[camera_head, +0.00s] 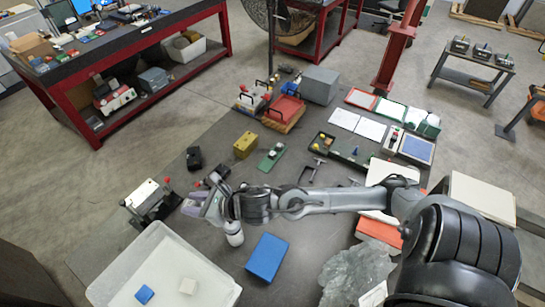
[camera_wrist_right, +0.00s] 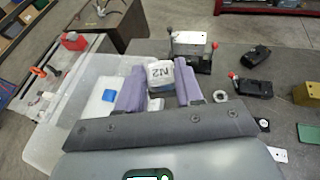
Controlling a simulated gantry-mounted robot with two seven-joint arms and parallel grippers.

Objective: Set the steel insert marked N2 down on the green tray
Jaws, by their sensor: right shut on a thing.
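The steel insert marked N2 (camera_wrist_right: 160,72) is a small pale block, held between the purple fingertips of my right gripper (camera_wrist_right: 158,86). Its N2 face is turned toward the wrist camera. In the head view my right gripper (camera_head: 203,203) is over the dark table, just beyond the pale bin; the insert cannot be made out there. A flat green tray-like plate (camera_head: 272,157) with a small grey part on it lies up and to the right of the gripper. A green piece also shows at the right edge of the wrist view (camera_wrist_right: 308,132). My left gripper is not in view.
The pale bin (camera_head: 216,291) holds a blue block (camera_head: 144,294) and a whitish block (camera_head: 187,285). A clamp-like fixture (camera_head: 152,201), a black block (camera_head: 194,158) and a yellow block (camera_head: 245,144) stand near the gripper. A blue box (camera_head: 267,257) lies below my right arm.

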